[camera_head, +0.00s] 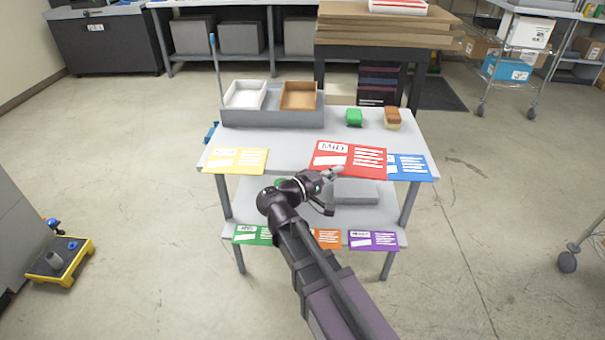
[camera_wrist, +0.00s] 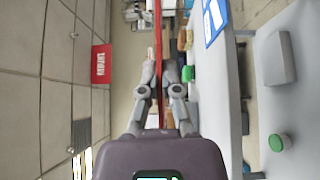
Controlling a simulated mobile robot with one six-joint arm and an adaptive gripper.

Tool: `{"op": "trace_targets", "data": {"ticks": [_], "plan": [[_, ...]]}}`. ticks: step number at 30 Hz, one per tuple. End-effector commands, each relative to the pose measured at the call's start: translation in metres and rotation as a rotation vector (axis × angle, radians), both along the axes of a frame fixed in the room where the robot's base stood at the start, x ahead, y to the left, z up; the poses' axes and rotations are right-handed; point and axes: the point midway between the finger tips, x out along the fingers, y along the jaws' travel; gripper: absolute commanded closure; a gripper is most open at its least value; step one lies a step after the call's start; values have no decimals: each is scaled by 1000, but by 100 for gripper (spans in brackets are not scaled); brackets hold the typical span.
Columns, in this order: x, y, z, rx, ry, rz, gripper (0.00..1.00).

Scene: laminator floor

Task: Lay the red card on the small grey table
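The red card (camera_head: 348,160), marked "MID", is at the front edge of the grey two-level stand's top (camera_head: 290,145), between a yellow card and a blue card. My gripper (camera_head: 328,178) is at its lower left edge. In the wrist view, the red card (camera_wrist: 158,50) shows nearly edge-on as a thin red strip between my two fingers (camera_wrist: 165,85), which are closed on it. I cannot tell whether the card touches the stand. I cannot tell whether this stand is the small grey table; no other small grey table shows clearly.
A yellow card (camera_head: 236,160) and a blue card (camera_head: 408,166) overhang the top's front edge. Green (camera_head: 254,234), orange (camera_head: 327,238) and purple (camera_head: 373,240) cards are below.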

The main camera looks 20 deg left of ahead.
Motion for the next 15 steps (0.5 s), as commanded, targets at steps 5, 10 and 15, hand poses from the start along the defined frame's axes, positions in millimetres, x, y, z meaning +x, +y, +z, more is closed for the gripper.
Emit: {"op": "trace_targets", "data": {"ticks": [5, 10, 15], "plan": [[-14, 23, -39, -1, -1, 65, 100], [-24, 40, -59, -1, -3, 114, 100], [-30, 49, -68, -1, -3, 140, 100]]}}
